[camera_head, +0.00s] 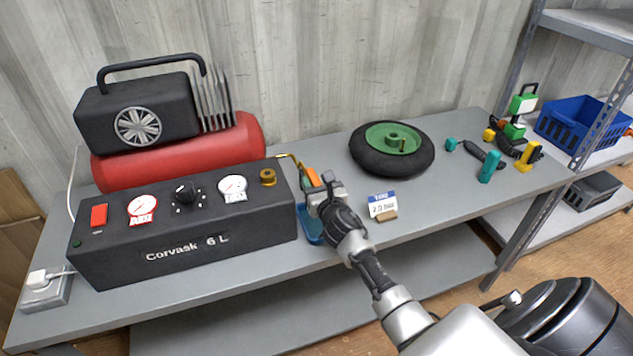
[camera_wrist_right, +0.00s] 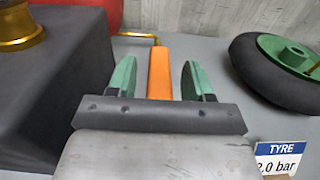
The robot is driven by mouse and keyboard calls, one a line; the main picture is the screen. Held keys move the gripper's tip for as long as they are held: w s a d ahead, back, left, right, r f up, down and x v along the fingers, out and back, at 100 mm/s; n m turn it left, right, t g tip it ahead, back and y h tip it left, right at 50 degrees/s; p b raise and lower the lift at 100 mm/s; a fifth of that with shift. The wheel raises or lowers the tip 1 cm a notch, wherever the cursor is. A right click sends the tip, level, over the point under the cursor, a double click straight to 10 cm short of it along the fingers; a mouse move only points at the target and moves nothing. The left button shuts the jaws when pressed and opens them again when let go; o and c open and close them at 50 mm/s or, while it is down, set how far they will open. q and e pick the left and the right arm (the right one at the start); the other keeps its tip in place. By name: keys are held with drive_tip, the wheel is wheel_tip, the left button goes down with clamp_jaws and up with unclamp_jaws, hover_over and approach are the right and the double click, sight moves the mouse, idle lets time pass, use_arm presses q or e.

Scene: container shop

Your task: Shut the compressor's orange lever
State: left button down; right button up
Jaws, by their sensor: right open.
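The compressor (camera_head: 188,215) is a dark box marked "Corvask 6 L" with gauges, a knob and a red switch, at the left of the bench. Its orange lever (camera_head: 313,178) stands just past the box's right side, near a thin brass pipe (camera_head: 290,158). In the right wrist view the orange lever (camera_wrist_right: 160,72) shows between the two green fingers of my right gripper (camera_wrist_right: 152,78), which is open. Gaps show on both sides of the lever. In the head view my right gripper (camera_head: 322,188) partly covers the lever. My left gripper is not in view.
A wheel (camera_head: 392,150) with a green hub lies right of the lever. A "TYRE 2.0 bar" card (camera_head: 382,205) stands close to my right arm. Several tools lie at the bench's right end. A blue crate (camera_head: 577,122) sits on the shelf at right.

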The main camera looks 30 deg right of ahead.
drive_tip(key=shift+w, duration=0.15)
drive_tip(key=shift+c, duration=0.5)
clamp_jaws()
